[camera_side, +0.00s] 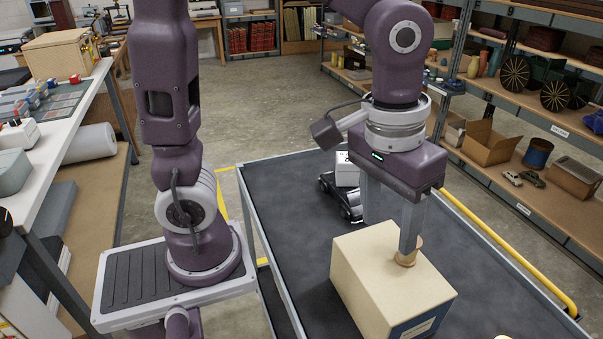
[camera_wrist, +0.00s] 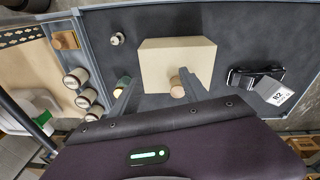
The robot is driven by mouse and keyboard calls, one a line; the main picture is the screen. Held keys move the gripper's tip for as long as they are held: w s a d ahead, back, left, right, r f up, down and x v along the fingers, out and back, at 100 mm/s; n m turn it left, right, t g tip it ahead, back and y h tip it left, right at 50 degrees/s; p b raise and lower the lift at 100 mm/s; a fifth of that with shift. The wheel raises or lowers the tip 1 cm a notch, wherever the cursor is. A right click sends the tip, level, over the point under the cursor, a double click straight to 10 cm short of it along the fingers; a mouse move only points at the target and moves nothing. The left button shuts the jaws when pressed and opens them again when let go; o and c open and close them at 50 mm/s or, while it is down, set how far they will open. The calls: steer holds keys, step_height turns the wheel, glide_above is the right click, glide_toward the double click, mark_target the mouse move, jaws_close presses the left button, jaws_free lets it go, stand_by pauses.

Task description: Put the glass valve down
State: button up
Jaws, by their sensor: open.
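My gripper (camera_side: 388,238) is open, its fingers pointing down over a pale cream box (camera_side: 372,275) on the dark trolley top. A short tan cylinder (camera_side: 407,257) is on the box top, right at the tip of the nearer finger; I cannot tell whether they touch. In the wrist view the open gripper (camera_wrist: 161,70) spans part of the box (camera_wrist: 165,55), with the tan cylinder (camera_wrist: 177,88) beside the right finger. Nothing is clearly recognisable as a glass valve. A small white-and-dark piece (camera_wrist: 117,38) is left of the box, too small to identify.
A black device (camera_side: 343,200) with a white label block (camera_side: 347,170) lies on the trolley top (camera_side: 290,200). A greenish-cream round object (camera_wrist: 122,86) is near the left finger. A yellow rail (camera_side: 510,255) edges the trolley. Shelving (camera_side: 530,185) stands beyond it.

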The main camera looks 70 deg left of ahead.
steer(key=s+a+r+m+t, duration=0.2)
steer(key=s+a+r+t, duration=0.2)
steer(key=s+a, duration=0.6)
steer(key=shift+y, duration=0.3)
steer(key=shift+r, duration=0.1)
stand_by(0.4)
